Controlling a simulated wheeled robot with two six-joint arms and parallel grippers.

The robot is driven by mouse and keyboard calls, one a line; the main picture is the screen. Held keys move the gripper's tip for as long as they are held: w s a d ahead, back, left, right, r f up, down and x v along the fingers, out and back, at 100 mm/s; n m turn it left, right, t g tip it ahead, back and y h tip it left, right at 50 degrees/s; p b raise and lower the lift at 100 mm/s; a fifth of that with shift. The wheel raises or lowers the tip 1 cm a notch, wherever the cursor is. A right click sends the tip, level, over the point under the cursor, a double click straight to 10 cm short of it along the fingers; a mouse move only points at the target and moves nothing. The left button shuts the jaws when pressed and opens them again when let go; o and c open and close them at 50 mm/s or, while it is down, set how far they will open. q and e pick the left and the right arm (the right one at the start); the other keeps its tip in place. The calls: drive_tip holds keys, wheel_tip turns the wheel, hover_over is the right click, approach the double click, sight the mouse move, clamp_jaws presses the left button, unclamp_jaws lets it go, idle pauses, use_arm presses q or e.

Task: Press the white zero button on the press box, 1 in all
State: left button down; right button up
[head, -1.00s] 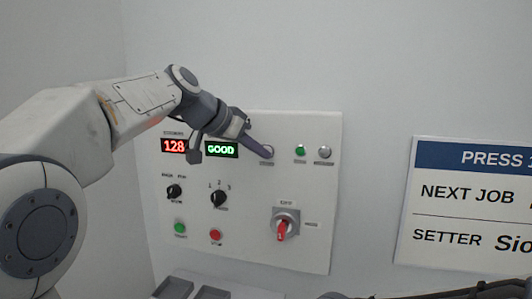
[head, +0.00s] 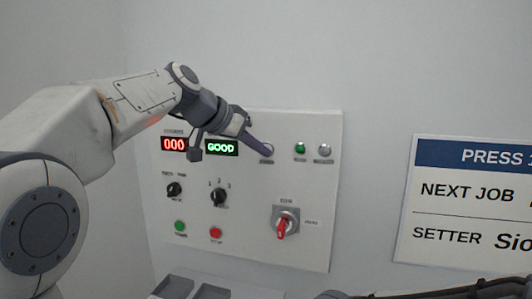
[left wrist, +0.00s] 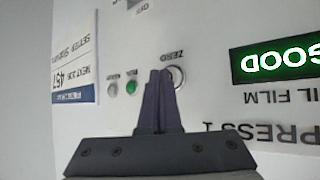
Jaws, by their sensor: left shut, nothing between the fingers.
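The press box (head: 255,240) is a pale panel on the wall with displays, buttons and switches. Its red counter display (head: 174,144) reads 000. The white zero button (left wrist: 179,77) shows partly in the left wrist view, with a ring around it and the label ZERO; my fingers cover part of it. My left gripper (head: 267,150) is shut and empty, with its fingertips at the zero button in the head view. The left wrist view also shows the shut fingers (left wrist: 160,75) beside and over the button. I cannot tell whether they touch it.
A green display (head: 221,148) reads GOOD. A green lamp (head: 300,148) and a grey one (head: 324,150) sit right of the zero button. Lower are a green button (head: 180,226), a red button (head: 215,232) and a red-handled switch (head: 283,226). A sign (head: 470,200) hangs at right.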

use_arm(q)
drive_tip(key=shift+s+a, duration=0.15)
drive_tip(key=shift+s, duration=0.4)
drive_tip(key=shift+b, duration=0.3)
drive_tip(key=s+b, duration=0.1)
drive_tip(key=s+a+b, duration=0.1)
drive_tip(key=s, duration=0.1)
drive_tip(key=s+b, duration=0.1)
drive_tip(key=shift+s+a, duration=0.3)
drive_tip(key=shift+s, duration=0.05)
